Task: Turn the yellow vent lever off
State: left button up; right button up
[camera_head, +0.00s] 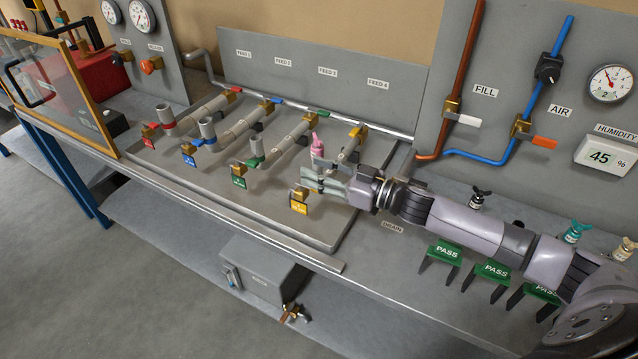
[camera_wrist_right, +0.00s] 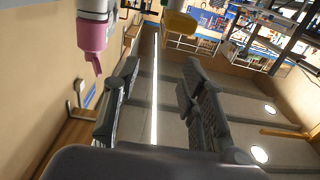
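At the front of the fourth line, below FEED 4, a brass valve (camera_head: 299,194) carries a yellow tag-like plate (camera_head: 299,208). I take this to be the yellow vent lever, but its handle is hard to make out. A second yellow handle (camera_head: 356,132) sits at the back of that line. My right gripper (camera_head: 314,182) is just right of the front valve, fingers pointing left. In the right wrist view its fingers (camera_wrist_right: 160,95) are apart with nothing between them. A yellow piece (camera_wrist_right: 180,22) shows beyond them. My left gripper is out of view.
A pink-tipped piece (camera_head: 317,146) stands close behind the right gripper; its pink part (camera_wrist_right: 93,37) is at upper left in the wrist view. The green-tagged valve (camera_head: 238,175) is to the left. Green PASS stands (camera_head: 443,252) are at front right.

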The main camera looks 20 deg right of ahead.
notch_tip(320, 180, up, 5)
jog(key=shift+r, duration=0.1)
dwell(0.5)
